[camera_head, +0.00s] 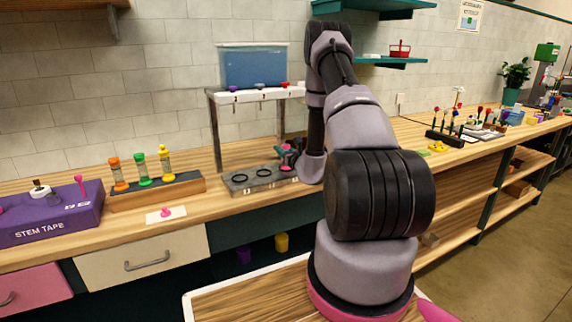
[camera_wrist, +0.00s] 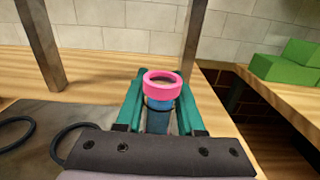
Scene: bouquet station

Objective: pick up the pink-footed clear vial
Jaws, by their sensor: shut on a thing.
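The pink-footed vial (camera_wrist: 161,86) shows in the wrist view as a pink ring on top with a bluish body below it. My gripper (camera_wrist: 160,108) is shut on it, with a green finger on each side. The lower part of the vial is hidden behind the gripper's dark front. In the head view my gripper (camera_head: 287,158) is at the grey tray under the white stand, with a small bit of pink at its fingers. Whether the vial touches the tray cannot be told.
The grey tray (camera_head: 240,188) has dark rings on it. The white stand (camera_head: 258,95) holds a blue tank (camera_head: 253,67) above. To the left are a wooden rack (camera_head: 158,192) with orange, green and yellow vials, a white card (camera_head: 166,215), and a purple box (camera_head: 50,216).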

